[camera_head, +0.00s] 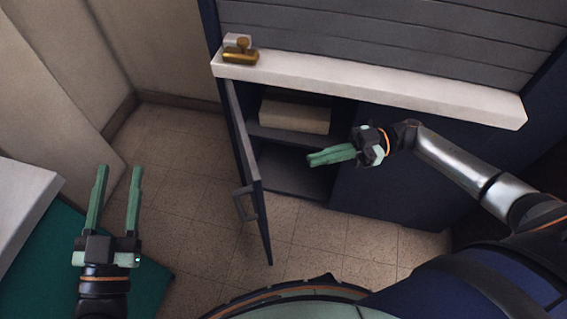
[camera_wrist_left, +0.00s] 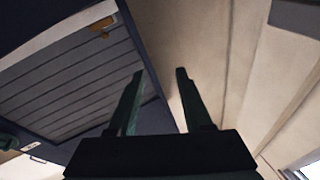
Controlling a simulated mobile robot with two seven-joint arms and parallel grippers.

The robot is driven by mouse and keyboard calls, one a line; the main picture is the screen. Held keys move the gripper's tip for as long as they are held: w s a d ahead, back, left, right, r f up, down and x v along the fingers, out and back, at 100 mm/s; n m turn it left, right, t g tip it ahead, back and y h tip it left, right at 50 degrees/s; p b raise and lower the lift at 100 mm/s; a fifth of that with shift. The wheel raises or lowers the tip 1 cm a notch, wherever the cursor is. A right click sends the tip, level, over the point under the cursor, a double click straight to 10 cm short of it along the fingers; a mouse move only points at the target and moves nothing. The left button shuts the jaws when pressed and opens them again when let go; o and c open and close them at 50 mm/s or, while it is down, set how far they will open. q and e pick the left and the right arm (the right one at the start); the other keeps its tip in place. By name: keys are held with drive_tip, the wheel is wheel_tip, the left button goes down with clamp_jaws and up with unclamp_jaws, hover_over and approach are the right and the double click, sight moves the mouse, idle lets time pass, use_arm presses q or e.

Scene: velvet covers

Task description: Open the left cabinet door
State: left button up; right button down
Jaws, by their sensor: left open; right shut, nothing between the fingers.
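The left cabinet door (camera_head: 245,165) stands swung open, away from the dark blue cabinet (camera_head: 385,170), with its handle (camera_head: 245,203) on the outer face. Behind it shelves show, with a pale box (camera_head: 295,116) on the upper one. My right gripper (camera_head: 311,160) is shut and empty, in front of the opening to the right of the door and apart from it. My left gripper (camera_head: 119,168) is open and empty, well to the left of the door. Its two fingers also show in the left wrist view (camera_wrist_left: 160,72), with nothing between them.
A white counter (camera_head: 390,90) tops the cabinet, with a brass-coloured object (camera_head: 240,53) at its left end. A teal surface (camera_head: 75,270) and a white-topped piece (camera_head: 20,205) are at the left. Tiled floor (camera_head: 190,160) is clear between the left gripper and the door.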

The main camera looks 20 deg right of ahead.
use_arm(q)
drive_tip(key=r, duration=0.1)
drive_tip(key=r+t, duration=0.1)
drive_tip(key=r+h, duration=0.1)
drive_tip(key=shift+s+d+r+m, duration=0.15)
drive_tip(key=shift+s+r+m, duration=0.15)
drive_tip(key=shift+m, duration=0.1)
use_arm(e)
drive_tip(key=a, duration=0.9)
drive_tip(key=shift+w+a, duration=0.3)
drive_tip(key=shift+a, duration=0.1)
use_arm(q)
drive_tip(key=shift+f, duration=0.2)
